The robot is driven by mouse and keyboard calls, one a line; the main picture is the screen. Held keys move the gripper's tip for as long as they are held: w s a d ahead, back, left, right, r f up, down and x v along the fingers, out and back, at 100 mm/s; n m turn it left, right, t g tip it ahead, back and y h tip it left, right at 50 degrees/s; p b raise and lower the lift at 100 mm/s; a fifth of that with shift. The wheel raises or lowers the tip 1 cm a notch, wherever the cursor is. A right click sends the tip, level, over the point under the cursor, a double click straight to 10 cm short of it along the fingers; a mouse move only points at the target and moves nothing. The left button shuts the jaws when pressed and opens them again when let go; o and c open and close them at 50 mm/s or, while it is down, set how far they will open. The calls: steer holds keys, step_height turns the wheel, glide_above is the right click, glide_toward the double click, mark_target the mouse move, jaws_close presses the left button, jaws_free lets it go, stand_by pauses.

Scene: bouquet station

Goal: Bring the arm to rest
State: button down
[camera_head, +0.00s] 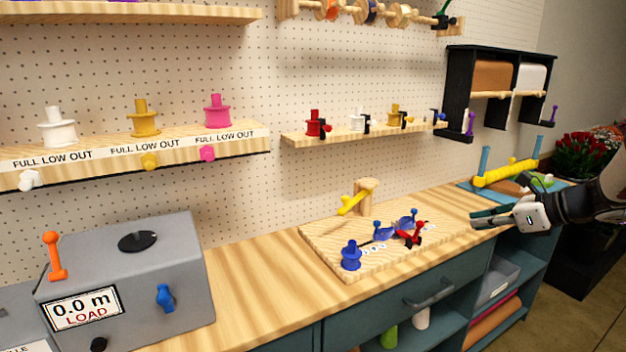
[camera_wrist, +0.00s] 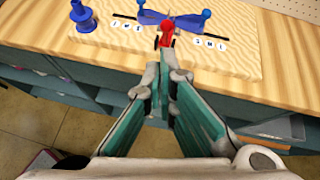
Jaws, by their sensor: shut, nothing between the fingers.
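My gripper (camera_head: 478,218) is at the right of the head view, held out over the front edge of the workbench. Its fingers are shut and empty. In the wrist view my gripper (camera_wrist: 162,72) points toward the wooden board (camera_wrist: 240,62), with its fingertips just short of the red piece. The board (camera_head: 345,262) carries a blue spool-shaped piece (camera_head: 351,256), blue bow-like parts (camera_head: 385,233) and a red piece (camera_head: 413,236). My gripper is to the right of the board in the head view and apart from it.
A grey box (camera_head: 130,275) reading "0.0 m LOAD" stands at the left. A yellow bar with blue posts (camera_head: 508,172) stands behind my gripper. Shelves (camera_head: 350,133) with coloured pegs line the pegboard wall. The worktop (camera_head: 250,290) between box and board is clear.

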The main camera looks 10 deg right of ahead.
steer(key=s+a+r+n+g, duration=0.2)
steer(key=s+a+n, duration=0.2)
steer(key=a, duration=0.3)
steer(key=s+a+r+n+g+p, duration=0.1)
steer(key=s+a+r+n, duration=0.3)
steer(key=a, duration=0.4)
steer(key=s+a+r+n+g, duration=0.1)
steer(key=s+a+n+g, duration=0.1)
steer(key=s+a+n, duration=0.4)
steer(key=s+a+n+h, duration=0.3)
steer(key=s+n, duration=0.4)
steer(key=s, duration=0.2)
steer(key=s+a+n+h+p, duration=0.1)
steer(key=s+a+n+h, duration=0.1)
steer(key=s+n, duration=0.6)
steer(key=shift+s+a+f+g+h, duration=0.35)
steer(key=shift+s+a, duration=0.25)
steer(key=shift+s, duration=0.2)
steer(key=shift+r, duration=0.2)
